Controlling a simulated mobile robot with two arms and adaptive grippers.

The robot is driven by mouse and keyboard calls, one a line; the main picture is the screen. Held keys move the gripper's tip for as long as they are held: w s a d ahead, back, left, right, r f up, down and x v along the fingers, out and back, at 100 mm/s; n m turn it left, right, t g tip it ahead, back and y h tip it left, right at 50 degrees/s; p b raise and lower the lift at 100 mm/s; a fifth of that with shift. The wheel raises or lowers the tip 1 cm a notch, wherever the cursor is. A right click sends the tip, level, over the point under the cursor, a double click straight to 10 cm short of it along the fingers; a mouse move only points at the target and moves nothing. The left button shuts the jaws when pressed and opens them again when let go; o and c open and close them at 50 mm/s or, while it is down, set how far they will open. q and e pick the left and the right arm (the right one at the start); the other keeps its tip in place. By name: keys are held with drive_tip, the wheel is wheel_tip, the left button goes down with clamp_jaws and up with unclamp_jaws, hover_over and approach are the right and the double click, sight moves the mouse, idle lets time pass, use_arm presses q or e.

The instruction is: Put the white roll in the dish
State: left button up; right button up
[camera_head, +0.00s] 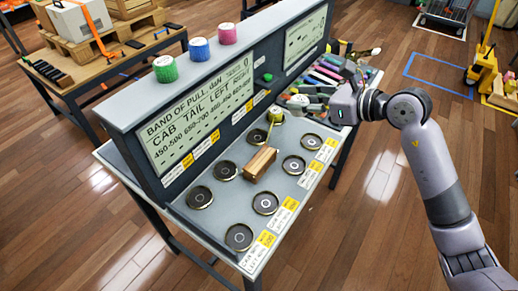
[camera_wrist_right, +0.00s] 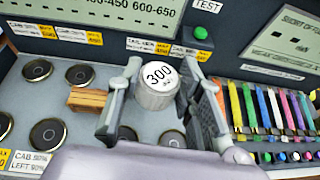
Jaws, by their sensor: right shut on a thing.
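The white roll, a cylinder marked 300 (camera_wrist_right: 158,86), sits between the two fingers of my right gripper (camera_wrist_right: 160,100). In the head view the white roll (camera_head: 297,101) is small and partly covered by my right gripper (camera_head: 300,104), over the far right of the slanted panel. Several identical dark round dishes with pale rims lie on the grey panel, including one by the board (camera_head: 257,136), one at the right (camera_head: 312,141) and one at the near edge (camera_head: 239,237). In the wrist view a dish (camera_wrist_right: 127,134) shows below the roll. My left gripper is not in view.
A wooden block (camera_head: 260,163) lies among the dishes. Green, blue and pink rolls (camera_head: 197,49) stand on the upright board's ledge. Coloured straps (camera_wrist_right: 265,108) lie to the right of my gripper. The near-left panel is free of my arm.

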drive_tip(key=w+a+r+b, duration=0.4)
drive_tip(key=w+a+b, duration=0.15)
drive_tip(key=a, duration=0.45)
drive_tip(key=p, duration=0.1)
hover_over(260, 140)
wheel_tip(260, 140, down, 15)
drive_tip(key=shift+w+r, duration=0.1)
drive_tip(key=shift+r, duration=0.05)
drive_tip(key=shift+f, duration=2.4)
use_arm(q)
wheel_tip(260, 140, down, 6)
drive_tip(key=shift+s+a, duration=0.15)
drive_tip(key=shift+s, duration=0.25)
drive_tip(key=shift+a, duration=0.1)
use_arm(e)
drive_tip(key=o, duration=1.2)
drive_tip(key=shift+f, duration=0.1)
drive_tip(key=shift+c, duration=0.2)
